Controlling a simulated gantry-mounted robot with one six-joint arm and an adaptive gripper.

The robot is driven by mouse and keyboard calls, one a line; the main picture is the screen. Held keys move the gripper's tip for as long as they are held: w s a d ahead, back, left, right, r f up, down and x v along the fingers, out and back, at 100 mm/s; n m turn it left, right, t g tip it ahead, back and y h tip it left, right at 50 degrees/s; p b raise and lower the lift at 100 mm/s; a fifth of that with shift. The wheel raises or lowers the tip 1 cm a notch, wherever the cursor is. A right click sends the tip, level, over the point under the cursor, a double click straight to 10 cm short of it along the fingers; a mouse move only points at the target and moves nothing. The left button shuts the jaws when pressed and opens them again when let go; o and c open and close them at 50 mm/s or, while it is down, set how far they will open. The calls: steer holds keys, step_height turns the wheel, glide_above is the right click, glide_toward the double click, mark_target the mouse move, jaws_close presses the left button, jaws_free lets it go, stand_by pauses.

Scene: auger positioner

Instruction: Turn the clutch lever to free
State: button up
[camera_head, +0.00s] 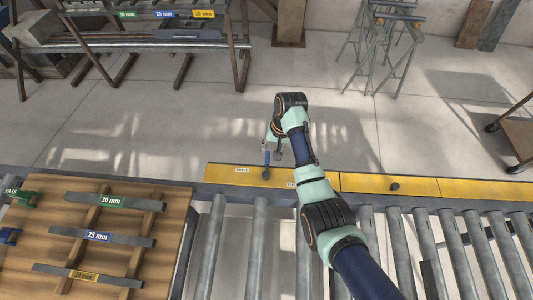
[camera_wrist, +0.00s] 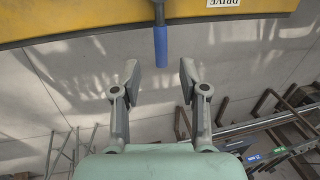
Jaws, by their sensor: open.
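The clutch lever has a blue handle (camera_head: 267,158) on a dark round pivot at the yellow panel (camera_head: 222,173). In the wrist view the blue handle (camera_wrist: 161,47) hangs straight down from the yellow panel (camera_wrist: 90,17). A white DRIVE label (camera_wrist: 224,3) sits beside it, upside down there. In the head view that label is left of the pivot; a second label right of it is partly covered by my arm and unreadable. My gripper (camera_wrist: 160,77) is open and empty. The handle's tip lies between the fingertip lines, just short of them, with no contact visible.
Grey rollers (camera_head: 258,240) run in front of the yellow panel. A wooden board (camera_head: 120,220) with labelled bars lies at left. A second dark knob (camera_head: 394,186) sits on the panel at right. A rack (camera_head: 130,45) stands behind; the floor between is clear.

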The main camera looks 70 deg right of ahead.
mark_target(268, 157)
steer(key=f, duration=0.3)
steer(key=w+f, duration=0.1)
steer(key=f, duration=0.1)
steer(key=shift+a+f+b, duration=0.2)
steer(key=shift+f+b, duration=0.05)
steer(key=shift+b, duration=0.1)
jaws_close()
